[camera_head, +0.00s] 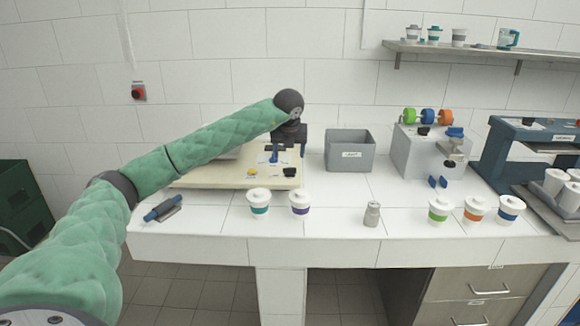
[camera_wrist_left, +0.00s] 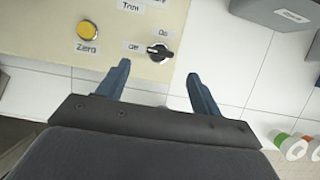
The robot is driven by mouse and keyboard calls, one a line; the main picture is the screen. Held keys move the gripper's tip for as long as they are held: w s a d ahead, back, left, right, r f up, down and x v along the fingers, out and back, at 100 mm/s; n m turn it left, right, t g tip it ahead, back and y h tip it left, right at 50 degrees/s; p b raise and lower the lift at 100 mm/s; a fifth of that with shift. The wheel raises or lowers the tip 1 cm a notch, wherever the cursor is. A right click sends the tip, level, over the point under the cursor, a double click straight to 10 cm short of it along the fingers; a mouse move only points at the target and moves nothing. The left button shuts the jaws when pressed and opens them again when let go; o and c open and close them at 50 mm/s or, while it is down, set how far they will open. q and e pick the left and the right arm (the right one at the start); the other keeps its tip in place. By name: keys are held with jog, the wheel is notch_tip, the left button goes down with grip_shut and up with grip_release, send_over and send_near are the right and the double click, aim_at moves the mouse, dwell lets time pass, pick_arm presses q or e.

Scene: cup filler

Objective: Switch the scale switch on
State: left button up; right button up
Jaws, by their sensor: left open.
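The scale's beige base (camera_head: 215,178) stands on the counter at the left. Its switch, a black rotary knob (camera_wrist_left: 160,53), sits between or beside small labels reading "On" (camera_wrist_left: 163,33) and "Off" (camera_wrist_left: 134,48); I cannot tell for sure which one it points to. The knob also shows in the head view (camera_head: 289,172) near the base's front right. My left gripper (camera_wrist_left: 158,74) is open and empty, its two blue fingers apart, with the knob showing beyond and between the tips. It hangs over the scale in the head view (camera_head: 274,154). My right gripper is out of view.
A yellow "Zero" button (camera_wrist_left: 88,31) lies left of the knob. A grey bin (camera_head: 350,153) stands right of the scale. Lidded cups (camera_head: 259,203) and a small metal shaker (camera_head: 372,214) stand along the counter's front. A blue-handled tool (camera_head: 163,208) lies front left.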

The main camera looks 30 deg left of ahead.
aim_at(290, 168)
pick_arm(q)
jog(key=p+x, duration=0.1)
jog(key=x, duration=0.5)
jog(key=shift+f, duration=0.15)
jog(key=shift+w+a+f+p, duration=0.15)
jog(key=shift+w+f+p, duration=0.2)
jog(key=shift+f, duration=0.3)
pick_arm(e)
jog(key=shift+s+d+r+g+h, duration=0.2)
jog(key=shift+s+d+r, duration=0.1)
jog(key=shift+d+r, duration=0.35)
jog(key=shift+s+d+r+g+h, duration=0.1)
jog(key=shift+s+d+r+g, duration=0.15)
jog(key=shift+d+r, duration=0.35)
pick_arm(q)
jog(key=shift+s, duration=0.1)
jog(key=shift+c, duration=0.4)
